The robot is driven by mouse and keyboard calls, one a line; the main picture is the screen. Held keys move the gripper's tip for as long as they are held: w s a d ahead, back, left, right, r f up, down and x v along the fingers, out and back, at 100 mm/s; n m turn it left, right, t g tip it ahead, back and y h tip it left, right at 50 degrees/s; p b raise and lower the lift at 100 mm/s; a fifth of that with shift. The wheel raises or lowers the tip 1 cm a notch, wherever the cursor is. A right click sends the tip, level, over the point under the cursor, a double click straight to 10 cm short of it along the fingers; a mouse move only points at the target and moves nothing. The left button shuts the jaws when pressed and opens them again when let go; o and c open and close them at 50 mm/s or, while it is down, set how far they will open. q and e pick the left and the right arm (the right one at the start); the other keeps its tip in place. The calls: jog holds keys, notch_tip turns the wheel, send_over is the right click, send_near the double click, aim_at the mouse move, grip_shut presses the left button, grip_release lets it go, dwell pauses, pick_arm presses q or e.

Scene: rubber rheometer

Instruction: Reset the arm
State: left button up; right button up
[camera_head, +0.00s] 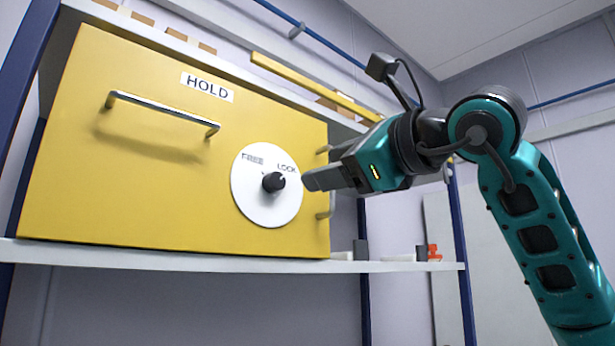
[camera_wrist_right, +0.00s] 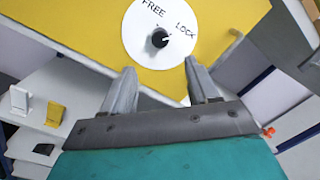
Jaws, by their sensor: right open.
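My right arm (camera_head: 535,220) is teal and reaches in from the right. Its gripper (camera_head: 310,180) is in front of the yellow HOLD box, beside the black knob (camera_head: 273,182) on a white dial (camera_head: 250,205). In the right wrist view the gripper (camera_wrist_right: 160,75) is open with nothing between its fingers. There the knob (camera_wrist_right: 160,38) is ahead of the fingertips and apart from them. The dial (camera_wrist_right: 140,50) reads FREE and LOCK, and the knob's white mark points toward LOCK. My left gripper is not in view.
The yellow box (camera_head: 90,180) has a metal handle (camera_head: 160,112) and stands on a white shelf (camera_head: 200,262) with blue posts (camera_head: 462,250). A small orange item (camera_head: 433,252) lies on the shelf at right. White and yellow items (camera_wrist_right: 54,113) show at left in the wrist view.

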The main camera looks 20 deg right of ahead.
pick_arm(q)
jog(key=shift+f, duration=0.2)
pick_arm(e)
jog(key=shift+v, duration=1.2)
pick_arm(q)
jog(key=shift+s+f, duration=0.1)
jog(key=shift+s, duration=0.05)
